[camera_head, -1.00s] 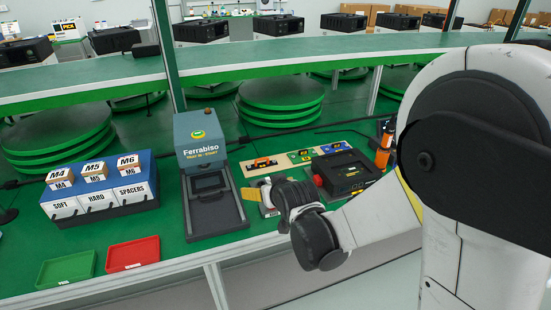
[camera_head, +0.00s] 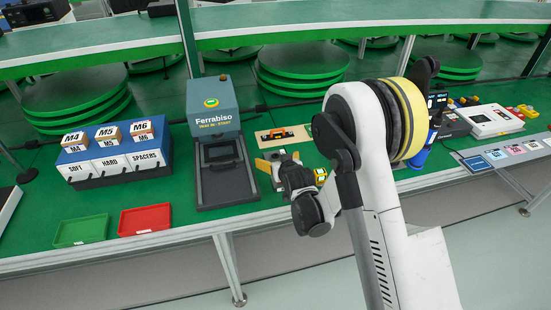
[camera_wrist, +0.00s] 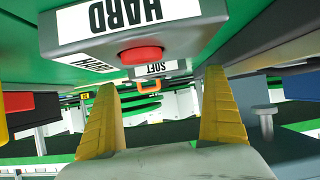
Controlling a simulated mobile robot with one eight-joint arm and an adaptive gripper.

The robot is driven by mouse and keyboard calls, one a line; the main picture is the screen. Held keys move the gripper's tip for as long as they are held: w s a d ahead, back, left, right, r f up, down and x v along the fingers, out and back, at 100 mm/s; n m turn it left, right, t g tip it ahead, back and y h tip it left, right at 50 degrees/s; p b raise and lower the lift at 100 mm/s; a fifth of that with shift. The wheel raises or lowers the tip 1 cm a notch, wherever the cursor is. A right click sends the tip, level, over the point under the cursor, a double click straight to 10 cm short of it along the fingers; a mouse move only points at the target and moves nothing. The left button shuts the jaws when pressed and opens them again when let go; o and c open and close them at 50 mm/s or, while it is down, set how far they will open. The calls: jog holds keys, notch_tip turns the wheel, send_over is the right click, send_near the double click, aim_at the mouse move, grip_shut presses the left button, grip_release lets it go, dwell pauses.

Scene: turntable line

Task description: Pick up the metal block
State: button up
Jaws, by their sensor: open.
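My gripper (camera_head: 266,167) is at the bench, just right of the Ferrabiso machine (camera_head: 216,125). In the wrist view its two yellow fingers (camera_wrist: 160,82) stand wide apart, with no object visibly clamped between them. A grey box marked HARD (camera_wrist: 195,35), with a red round part (camera_wrist: 142,56), hangs across the top of that view, beyond the fingers. A small orange loop (camera_wrist: 148,86) shows between the fingertips. I cannot pick out the metal block with certainty. The arm and gripper hide part of the bench in the head view.
A blue rack (camera_head: 75,155) with labelled drawers, a green tray (camera_head: 82,230) and a red tray (camera_head: 145,219) stand left. An orange and black item (camera_head: 275,134) lies on a beige board behind my gripper. A white device (camera_head: 493,121) stands right.

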aim_at(275, 155)
jog(key=b+x, duration=0.1)
jog(key=x, duration=0.3)
jog(key=shift+w+f+b, duration=0.1)
jog(key=shift+w+b, duration=0.05)
jog(key=shift+b, duration=0.15)
jog(key=shift+d, duration=0.1)
jog(key=c, duration=1.4)
jog(key=shift+r, duration=0.2)
